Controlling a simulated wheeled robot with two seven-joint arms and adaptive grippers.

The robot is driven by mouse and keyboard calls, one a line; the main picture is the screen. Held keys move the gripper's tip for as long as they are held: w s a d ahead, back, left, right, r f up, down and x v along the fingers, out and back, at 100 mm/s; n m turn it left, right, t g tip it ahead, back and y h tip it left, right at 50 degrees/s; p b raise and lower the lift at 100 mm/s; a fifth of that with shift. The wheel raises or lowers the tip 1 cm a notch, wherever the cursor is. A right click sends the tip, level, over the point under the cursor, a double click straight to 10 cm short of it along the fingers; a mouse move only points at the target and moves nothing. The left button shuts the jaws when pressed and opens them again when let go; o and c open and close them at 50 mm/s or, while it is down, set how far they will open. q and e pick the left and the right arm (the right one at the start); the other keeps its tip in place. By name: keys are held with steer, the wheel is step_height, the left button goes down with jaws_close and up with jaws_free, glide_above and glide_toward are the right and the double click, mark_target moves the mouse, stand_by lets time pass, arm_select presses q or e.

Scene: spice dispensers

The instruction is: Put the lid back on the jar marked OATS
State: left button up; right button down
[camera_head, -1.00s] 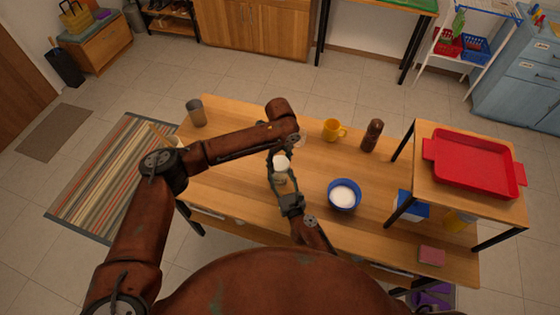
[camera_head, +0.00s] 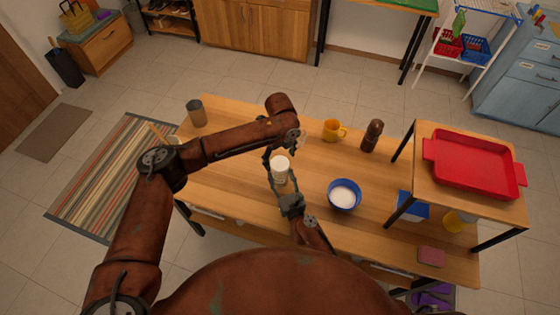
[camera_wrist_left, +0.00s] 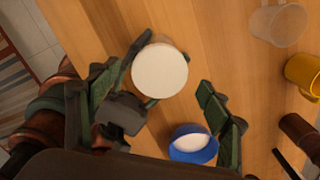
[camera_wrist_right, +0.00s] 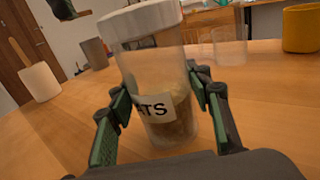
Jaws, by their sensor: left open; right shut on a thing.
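The clear OATS jar (camera_wrist_right: 160,95) stands upright on the table, with "ATS" readable on its label and brownish contents inside. Its white lid (camera_wrist_right: 146,20) sits on top of the jar's mouth; the lid also shows from above in the left wrist view (camera_wrist_left: 160,71) and in the head view (camera_head: 280,162). My right gripper (camera_wrist_right: 160,105) is shut around the jar's body, one finger on each side. My left gripper (camera_wrist_left: 160,112) is open and empty, above the lid and apart from it; in the head view it is partly hidden by its own arm.
A blue bowl of white powder (camera_head: 344,195) stands right of the jar. A yellow mug (camera_head: 333,131), a brown mill (camera_head: 372,135) and a clear cup (camera_wrist_right: 229,47) stand behind. A grey cup (camera_head: 196,113) is far left. A raised shelf with a red tray (camera_head: 474,163) is at right.

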arm_select(q)
step_height(320, 180, up, 10)
stand_by(0.3)
arm_select(e)
steer(key=c, duration=0.9)
jaws_free()
steer(key=shift+c, duration=0.2)
steer(key=shift+s, duration=0.1)
steer(key=v, duration=1.1)
steer(key=shift+s+d, duration=0.2)
steer(key=shift+s, duration=0.15)
